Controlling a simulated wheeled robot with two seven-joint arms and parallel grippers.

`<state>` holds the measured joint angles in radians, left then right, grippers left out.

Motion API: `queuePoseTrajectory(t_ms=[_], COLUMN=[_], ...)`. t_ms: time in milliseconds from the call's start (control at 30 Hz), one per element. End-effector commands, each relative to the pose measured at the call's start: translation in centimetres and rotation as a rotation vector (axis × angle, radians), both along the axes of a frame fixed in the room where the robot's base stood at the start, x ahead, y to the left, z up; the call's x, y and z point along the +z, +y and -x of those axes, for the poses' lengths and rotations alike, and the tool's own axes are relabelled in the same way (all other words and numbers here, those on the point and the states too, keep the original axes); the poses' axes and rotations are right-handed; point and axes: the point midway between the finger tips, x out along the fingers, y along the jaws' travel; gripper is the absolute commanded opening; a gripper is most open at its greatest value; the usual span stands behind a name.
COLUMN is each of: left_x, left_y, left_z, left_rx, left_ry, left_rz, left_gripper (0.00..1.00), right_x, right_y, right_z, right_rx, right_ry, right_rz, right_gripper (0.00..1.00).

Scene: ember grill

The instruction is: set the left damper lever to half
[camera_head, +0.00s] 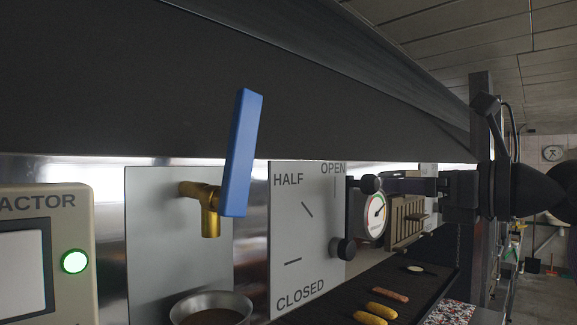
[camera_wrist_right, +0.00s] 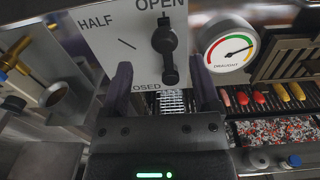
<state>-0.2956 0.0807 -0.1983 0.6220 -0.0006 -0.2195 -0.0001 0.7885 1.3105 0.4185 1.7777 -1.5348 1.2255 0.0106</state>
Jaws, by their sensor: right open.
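The left damper plate (camera_head: 308,235) is light grey and marked HALF, OPEN and CLOSED. Its black lever (camera_head: 350,215) points up towards OPEN from a low pivot, with a round knob at its upper end. The lever also shows in the right wrist view (camera_wrist_right: 165,52). My right gripper (camera_head: 412,186) comes in from the right with its fingers close to the knob. In the wrist view my right gripper (camera_wrist_right: 165,72) is open, and the lever appears between and beyond its two dark fingers. Contact cannot be told. My left gripper is not in view.
A draught gauge (camera_head: 376,215) and a slotted vent (camera_head: 407,222) stand right of the plate. A blue-handled (camera_head: 241,155) brass tap over a pot (camera_head: 212,307) is at left. Food lies on the dark grill (camera_head: 345,292) below. A dark hood (camera_head: 200,80) overhangs everything.

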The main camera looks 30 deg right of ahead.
Motion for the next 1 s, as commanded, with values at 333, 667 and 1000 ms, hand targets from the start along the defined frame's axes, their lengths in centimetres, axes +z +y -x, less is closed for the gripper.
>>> queuePoseTrajectory(t_ms=[333,667,1000], left_x=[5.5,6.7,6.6], left_y=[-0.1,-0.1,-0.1], left_z=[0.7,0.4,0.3], left_rx=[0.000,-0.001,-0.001], left_ry=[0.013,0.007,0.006], left_rz=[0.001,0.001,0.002], left_gripper=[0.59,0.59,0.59], right_x=[0.8,0.0,-0.1], right_y=[2.0,2.7,2.7], right_z=[-6.6,-9.3,-9.3], right_rx=[-0.007,-0.010,-0.009], right_ry=[-0.001,0.000,0.000], right_rz=[0.010,0.012,0.011], right_gripper=[0.79,0.79,0.34])
